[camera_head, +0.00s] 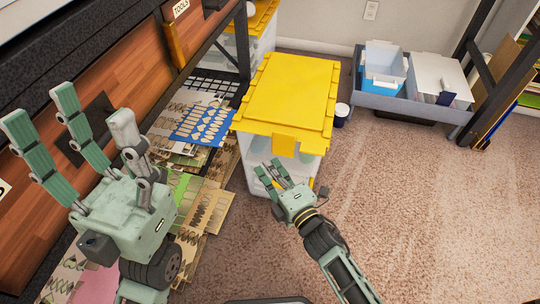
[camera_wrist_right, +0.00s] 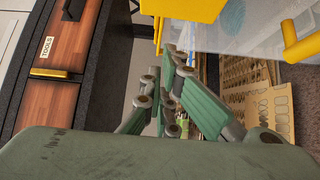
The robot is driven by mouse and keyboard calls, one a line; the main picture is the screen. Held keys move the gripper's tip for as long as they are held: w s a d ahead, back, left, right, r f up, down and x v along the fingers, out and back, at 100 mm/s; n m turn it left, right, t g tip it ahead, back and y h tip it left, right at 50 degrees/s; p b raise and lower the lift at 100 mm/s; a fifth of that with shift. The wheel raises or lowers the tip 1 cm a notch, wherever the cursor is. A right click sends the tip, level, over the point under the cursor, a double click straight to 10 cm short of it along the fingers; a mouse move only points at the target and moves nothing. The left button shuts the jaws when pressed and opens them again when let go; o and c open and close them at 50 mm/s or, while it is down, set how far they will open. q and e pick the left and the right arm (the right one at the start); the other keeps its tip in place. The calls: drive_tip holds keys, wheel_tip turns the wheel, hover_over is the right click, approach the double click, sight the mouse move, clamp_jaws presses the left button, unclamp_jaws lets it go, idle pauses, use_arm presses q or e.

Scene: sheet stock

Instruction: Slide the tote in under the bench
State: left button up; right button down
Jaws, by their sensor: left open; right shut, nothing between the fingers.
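The tote (camera_head: 290,90) is a clear bin with a yellow lid and a yellow latch on its near end. It stands upright on the carpet, just right of the bench (camera_head: 115,60), which has wood-fronted drawers and a dark frame. My right gripper (camera_head: 270,176) is shut and empty, low at the tote's near end; I cannot tell if it touches. In the right wrist view, its fingers (camera_wrist_right: 178,88) are close together below the yellow lid edge (camera_wrist_right: 190,8). My left gripper (camera_head: 68,118) is open and empty in front of the bench drawers, its fingers pointing up.
Flat cut sheets (camera_head: 205,205) and a blue sheet (camera_head: 205,122) lie on the floor beside and under the bench. Another yellow-lidded bin (camera_head: 262,18) stands behind. A grey tray (camera_head: 405,100) with boxes and a small cup (camera_head: 341,114) are right of the tote. Carpet at right is clear.

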drive_tip(key=shift+w+d+b, duration=0.2)
drive_tip(key=shift+w+b, duration=0.45)
drive_tip(key=shift+w, duration=2.15)
drive_tip(key=shift+w, duration=0.15)
